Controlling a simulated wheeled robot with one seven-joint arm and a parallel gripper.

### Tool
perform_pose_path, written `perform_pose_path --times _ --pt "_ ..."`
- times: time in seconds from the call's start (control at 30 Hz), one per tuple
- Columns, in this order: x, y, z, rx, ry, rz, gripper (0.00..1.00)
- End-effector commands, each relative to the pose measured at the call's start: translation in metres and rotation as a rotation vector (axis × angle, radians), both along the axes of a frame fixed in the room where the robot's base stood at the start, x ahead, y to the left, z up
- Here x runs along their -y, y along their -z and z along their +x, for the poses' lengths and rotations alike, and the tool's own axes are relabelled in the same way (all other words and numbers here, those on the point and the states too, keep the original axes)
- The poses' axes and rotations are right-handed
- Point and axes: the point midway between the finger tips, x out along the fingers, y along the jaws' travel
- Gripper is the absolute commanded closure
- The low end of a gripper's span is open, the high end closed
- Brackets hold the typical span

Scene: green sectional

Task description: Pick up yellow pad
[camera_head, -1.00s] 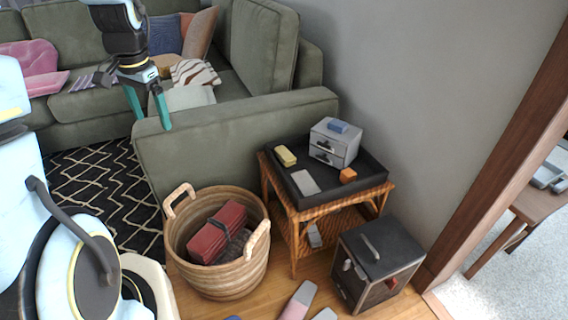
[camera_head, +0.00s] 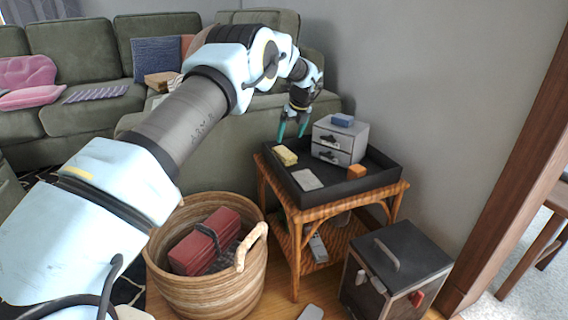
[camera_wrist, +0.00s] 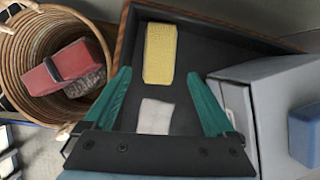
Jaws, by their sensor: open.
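The yellow pad (camera_head: 285,155) is a small textured block. It lies at the left back part of the black tray (camera_head: 334,190) on the wicker side table. In the wrist view the yellow pad (camera_wrist: 160,53) is upper middle, ahead of and between the two teal fingers. My gripper (camera_head: 292,133) is open and empty, just above and behind the pad in the head view. It also shows in the wrist view (camera_wrist: 163,95). The fingers look apart from the pad; the exact height gap is hard to tell.
A grey two-drawer box (camera_head: 340,140) with a blue block (camera_head: 343,119) on top stands close right of the pad. A pale flat card (camera_head: 307,179) and an orange cube (camera_head: 356,171) lie in the tray. A wicker basket (camera_head: 206,275) stands left, a dark box (camera_head: 393,265) right. Wall behind.

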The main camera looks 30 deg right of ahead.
Motion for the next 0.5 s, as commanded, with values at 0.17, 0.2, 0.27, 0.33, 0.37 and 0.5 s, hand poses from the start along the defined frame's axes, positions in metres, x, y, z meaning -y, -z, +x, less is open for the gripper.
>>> perform_pose_path --times 0.17,0.2,0.27,0.33,0.37,0.5 --pt "-0.002 0.028 0.012 -0.001 -0.004 0.001 0.10" --pt "-0.002 0.034 0.014 -0.001 -0.004 0.002 0.10" --pt "-0.002 0.038 0.017 -0.001 -0.004 0.000 0.10" --pt "-0.002 0.042 0.018 -0.001 -0.004 -0.001 0.10" --pt "-0.002 0.044 0.019 -0.001 -0.004 0.000 0.10" --pt "-0.002 0.057 0.023 -0.001 -0.005 0.000 0.10"
